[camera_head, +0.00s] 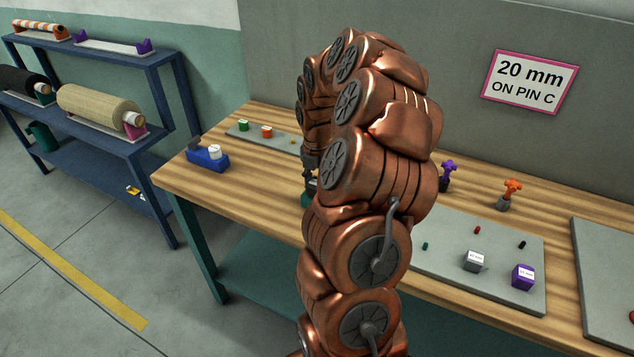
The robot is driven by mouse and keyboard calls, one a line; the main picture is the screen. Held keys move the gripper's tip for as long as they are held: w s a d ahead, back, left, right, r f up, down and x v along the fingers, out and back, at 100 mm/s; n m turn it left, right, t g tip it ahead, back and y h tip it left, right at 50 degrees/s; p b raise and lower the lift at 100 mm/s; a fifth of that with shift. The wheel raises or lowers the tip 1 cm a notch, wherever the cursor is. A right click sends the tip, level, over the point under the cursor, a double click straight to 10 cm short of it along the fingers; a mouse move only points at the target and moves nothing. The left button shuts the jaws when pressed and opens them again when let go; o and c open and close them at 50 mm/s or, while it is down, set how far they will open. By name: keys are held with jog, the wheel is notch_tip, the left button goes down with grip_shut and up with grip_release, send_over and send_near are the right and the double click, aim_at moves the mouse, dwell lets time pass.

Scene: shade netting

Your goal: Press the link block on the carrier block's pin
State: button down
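My copper-coloured arm stands in the middle of the view and hides much of the workbench. Only a dark part of my gripper (309,172) shows at the arm's left edge; its fingertips cannot be made out. A green thing (306,199) shows just below it, partly hidden by the arm; I cannot tell whether it is held. A grey block (475,261) and a purple block (523,277), both with white labels, sit on the grey board (440,235) at the right. I cannot tell which things are the link block and the carrier block, and no pin can be made out clearly.
Small red, green and black pegs lie on the board. Purple (448,172) and orange (512,188) knobbed pieces stand behind it. A blue holder (208,158) and a strip with green and orange pieces (238,131) are at left. The wall sign (529,82) reads "20 mm ON PIN C".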

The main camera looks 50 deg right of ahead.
jog(key=shift+f+b, duration=0.4)
jog(key=shift+f, duration=0.4)
jog(key=c, duration=0.6)
grip_release()
notch_tip(320, 180, up, 12)
jog(key=shift+r, duration=0.1)
dwell(0.5)
